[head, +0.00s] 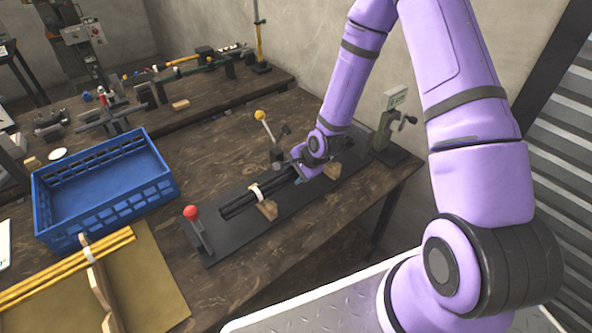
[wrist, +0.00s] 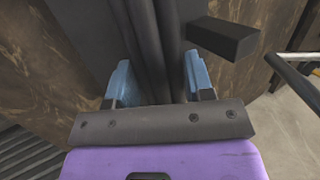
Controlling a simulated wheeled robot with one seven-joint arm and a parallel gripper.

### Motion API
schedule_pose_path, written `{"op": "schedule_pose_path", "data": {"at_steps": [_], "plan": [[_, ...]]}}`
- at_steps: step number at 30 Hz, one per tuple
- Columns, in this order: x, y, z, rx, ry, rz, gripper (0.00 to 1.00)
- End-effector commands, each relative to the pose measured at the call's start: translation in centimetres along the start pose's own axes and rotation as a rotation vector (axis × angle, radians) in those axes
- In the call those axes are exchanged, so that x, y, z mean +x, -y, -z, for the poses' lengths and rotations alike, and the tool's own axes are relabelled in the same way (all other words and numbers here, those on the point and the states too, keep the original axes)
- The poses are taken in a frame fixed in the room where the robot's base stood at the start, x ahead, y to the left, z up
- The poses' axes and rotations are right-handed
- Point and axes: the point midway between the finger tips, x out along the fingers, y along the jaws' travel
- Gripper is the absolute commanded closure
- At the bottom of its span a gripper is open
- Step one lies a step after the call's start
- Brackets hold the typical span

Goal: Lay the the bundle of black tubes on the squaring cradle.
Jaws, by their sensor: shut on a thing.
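The bundle of black tubes (head: 238,205), with a white band (head: 257,191) around it, lies lengthwise over the squaring cradle, a long dark base (head: 213,238) with wooden blocks (head: 267,211) on it. The tubes are at the near block; I cannot tell whether they touch it or hang just above. My gripper (head: 305,170) is shut on the bundle toward its right end. In the wrist view, its blue fingertips (wrist: 157,78) stand on both sides of the black tubes (wrist: 153,35).
A red-knobbed lever (head: 192,214) stands at the cradle's left end, and a yellow-knobbed lever (head: 261,117) behind it. A blue crate (head: 160,186) and yellow rods (head: 60,268) are to the left.

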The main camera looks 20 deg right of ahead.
Motion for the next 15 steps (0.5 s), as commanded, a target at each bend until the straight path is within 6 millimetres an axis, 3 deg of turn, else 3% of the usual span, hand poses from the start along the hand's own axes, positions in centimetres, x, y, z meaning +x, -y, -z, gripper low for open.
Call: {"op": "schedule_pose_path", "data": {"at_steps": [13, 14, 15], "plan": [[0.67, -0.30, 0.12, -0.001, -0.001, 0.002, 1.00], [0.67, -0.29, 0.13, -0.001, -0.001, 0.003, 0.47], [0.65, -0.28, 0.12, -0.001, -0.001, 0.003, 0.38]]}}
